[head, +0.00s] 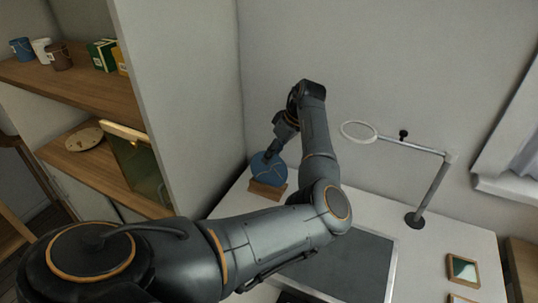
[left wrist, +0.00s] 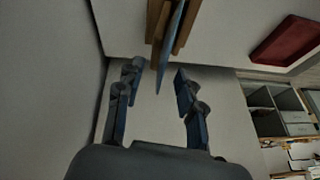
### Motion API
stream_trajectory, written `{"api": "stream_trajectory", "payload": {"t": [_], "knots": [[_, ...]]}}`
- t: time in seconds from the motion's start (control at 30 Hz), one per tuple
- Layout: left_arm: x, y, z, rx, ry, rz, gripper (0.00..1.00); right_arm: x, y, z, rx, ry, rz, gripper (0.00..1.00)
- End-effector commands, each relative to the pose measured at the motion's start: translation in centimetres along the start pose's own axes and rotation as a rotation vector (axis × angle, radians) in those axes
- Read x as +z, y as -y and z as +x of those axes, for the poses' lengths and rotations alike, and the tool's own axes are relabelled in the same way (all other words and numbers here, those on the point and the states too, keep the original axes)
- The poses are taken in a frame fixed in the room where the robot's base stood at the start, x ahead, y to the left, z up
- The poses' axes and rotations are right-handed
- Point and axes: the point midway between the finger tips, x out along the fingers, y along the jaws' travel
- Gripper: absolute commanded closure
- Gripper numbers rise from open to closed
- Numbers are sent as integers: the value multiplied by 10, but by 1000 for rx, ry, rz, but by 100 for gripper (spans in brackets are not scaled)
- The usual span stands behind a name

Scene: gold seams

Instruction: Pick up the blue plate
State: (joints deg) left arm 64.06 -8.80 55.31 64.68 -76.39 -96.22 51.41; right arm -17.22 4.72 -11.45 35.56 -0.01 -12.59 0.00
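The blue plate (head: 266,174) has thin gold seams and stands upright in a wooden stand (head: 267,190) on the white table, near the wall. My left gripper (head: 270,156) is at the plate's upper edge, partly hiding it in the head view. In the left wrist view the plate (left wrist: 171,50) shows edge-on, with the wooden stand (left wrist: 154,22) beyond it. The fingers of my left gripper (left wrist: 158,78) are open, one on each side of the plate's near edge, with a gap visible on both sides. My right gripper is not in view.
A ring-shaped lamp (head: 360,132) on a jointed arm stands right of my left arm. A dark mat (head: 350,265) lies on the table, with small framed pieces (head: 463,269) at right. A shelf unit (head: 95,95) with cups and boxes stands at left.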

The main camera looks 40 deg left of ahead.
Motion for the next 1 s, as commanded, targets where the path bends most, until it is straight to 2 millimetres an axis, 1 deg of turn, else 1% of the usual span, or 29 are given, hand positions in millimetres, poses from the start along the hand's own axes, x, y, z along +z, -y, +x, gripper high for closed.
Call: {"api": "stream_trajectory", "payload": {"t": [0.1,0.13,0.27,0.3,0.77,0.87,1.0], "knots": [[0,0,0,0,0,0,62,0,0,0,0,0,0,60],[0,0,0,0,0,0,64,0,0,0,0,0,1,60],[0,0,0,0,0,0,91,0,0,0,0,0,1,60],[0,0,0,0,0,0,99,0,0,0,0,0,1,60],[0,-1,-2,3,-2,1,100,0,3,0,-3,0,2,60],[-3,0,-3,4,-2,1,100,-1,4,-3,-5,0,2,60],[-10,2,-8,5,-4,1,100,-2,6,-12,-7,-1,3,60]]}}
